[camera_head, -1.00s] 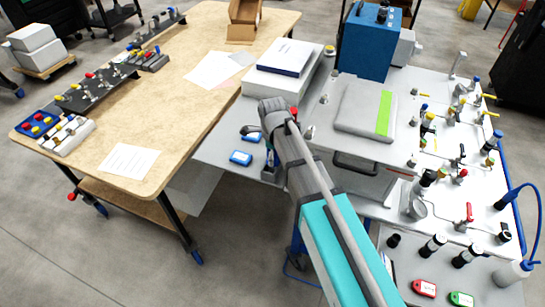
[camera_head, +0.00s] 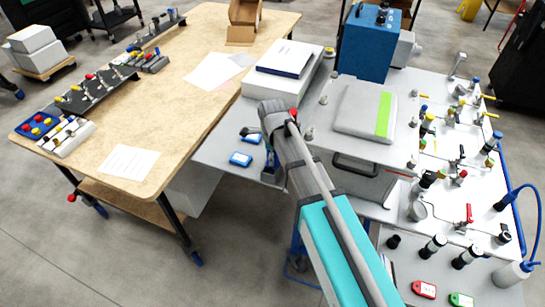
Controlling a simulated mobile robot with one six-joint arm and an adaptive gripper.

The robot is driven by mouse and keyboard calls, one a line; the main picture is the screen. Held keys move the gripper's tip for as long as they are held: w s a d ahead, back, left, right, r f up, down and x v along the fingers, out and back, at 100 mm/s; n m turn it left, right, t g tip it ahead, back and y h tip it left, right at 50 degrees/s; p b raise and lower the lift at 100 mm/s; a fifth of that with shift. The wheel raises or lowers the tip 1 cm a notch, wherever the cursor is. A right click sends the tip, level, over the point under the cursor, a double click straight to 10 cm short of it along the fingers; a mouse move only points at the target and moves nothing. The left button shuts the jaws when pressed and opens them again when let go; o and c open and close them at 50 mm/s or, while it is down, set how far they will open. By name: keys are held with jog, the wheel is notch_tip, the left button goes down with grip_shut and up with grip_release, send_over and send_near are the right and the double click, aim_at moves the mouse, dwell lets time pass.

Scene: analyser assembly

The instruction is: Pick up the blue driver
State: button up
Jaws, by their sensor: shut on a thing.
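My arm reaches over the grey side table, and its wrist hides most of my gripper (camera_head: 268,151). The gripper points down and is shut on a slim, dark-blue thing, which I take to be the blue driver (camera_head: 268,161). Only a small part of the driver shows, below the wrist. A small grey holder (camera_head: 270,176) stands on the table right under it. I cannot tell whether the driver's lower end is inside the holder or just above it.
A blue-and-white box (camera_head: 241,159) and a small blue-and-black item (camera_head: 250,134) lie left of the gripper. A white box stack (camera_head: 277,85) stands behind. A grey case (camera_head: 363,110) and analyser fittings fill the right. The wooden table (camera_head: 170,110) is on the left.

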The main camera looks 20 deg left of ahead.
jog(key=shift+r, duration=0.2)
grip_shut()
notch_tip(320, 180, up, 10)
jog(key=p, duration=1)
jog(key=shift+f, duration=0.25)
jog(key=shift+s, duration=0.1)
dwell(0.4)
